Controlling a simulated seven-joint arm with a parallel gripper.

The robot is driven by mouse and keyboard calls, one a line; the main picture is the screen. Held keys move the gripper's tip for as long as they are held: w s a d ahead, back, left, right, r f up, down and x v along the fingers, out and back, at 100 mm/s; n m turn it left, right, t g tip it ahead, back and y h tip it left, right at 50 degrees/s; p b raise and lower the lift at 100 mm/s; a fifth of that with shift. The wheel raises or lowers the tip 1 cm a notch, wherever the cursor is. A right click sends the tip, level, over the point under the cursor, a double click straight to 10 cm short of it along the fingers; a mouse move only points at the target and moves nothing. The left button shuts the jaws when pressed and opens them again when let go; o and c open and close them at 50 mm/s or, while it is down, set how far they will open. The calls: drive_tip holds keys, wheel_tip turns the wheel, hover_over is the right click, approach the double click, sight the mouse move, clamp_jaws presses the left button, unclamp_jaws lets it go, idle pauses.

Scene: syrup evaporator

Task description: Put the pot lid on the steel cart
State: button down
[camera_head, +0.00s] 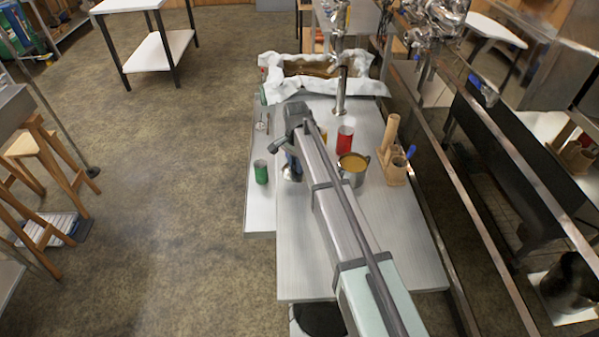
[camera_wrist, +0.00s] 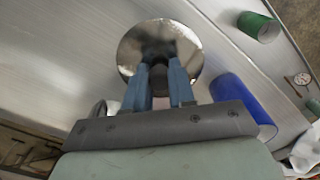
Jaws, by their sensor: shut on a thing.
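The pot lid (camera_wrist: 190,42) is a round, shiny steel disc in the wrist view. My gripper (camera_wrist: 160,74) has its two blue fingers shut on the dark knob at its middle. In the head view, my arm hides most of the gripper, and only a bit of the lid (camera_head: 290,176) shows beside it. The lid is over the left part of a grey metal-topped bench (camera_head: 304,270); I cannot tell whether it touches the top. This bench may be the steel cart, but the pictures do not make that certain. A pot (camera_head: 352,174) with amber liquid stands to the right.
A green can (camera_head: 261,174), a red can (camera_head: 344,142) and a wooden holder (camera_head: 396,172) stand near my arm. A tap (camera_head: 340,95) and cloth-lined pan (camera_head: 275,88) are behind. A blue cylinder (camera_wrist: 237,92) is close to my gripper. The bench's front is clear.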

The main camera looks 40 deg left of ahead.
drive_tip(key=shift+f, duration=2.1)
drive_tip(key=shift+f, duration=0.15)
drive_tip(key=c, duration=0.9)
unclamp_jaws()
drive_tip(key=shift+c, duration=0.2)
wheel_tip(320, 180, up, 12)
drive_tip(key=shift+r, duration=0.15)
